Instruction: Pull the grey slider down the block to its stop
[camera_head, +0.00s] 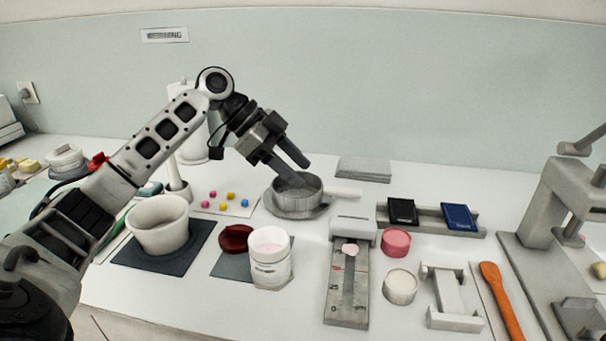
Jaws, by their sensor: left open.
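A long grey block (335,305) with a groove and red marks lies on the white table, right of centre. A light grey piece, which looks like the slider (353,226), sits across its far end. A small pink spot (350,250) shows just in front of that piece. My left gripper (299,171) is open, with its fingers pointing down and right above a grey pan (297,202). It is apart from the block, behind it and to its left. Nothing shows between its fingers. My right gripper is not in view.
Left of the block stand a white jar (270,262) and a cream pot (158,225). Close on its right are a pink round tub (396,241), a white round tub (400,287) and a white stand (452,297). The pan's handle (343,192) lies behind the block.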

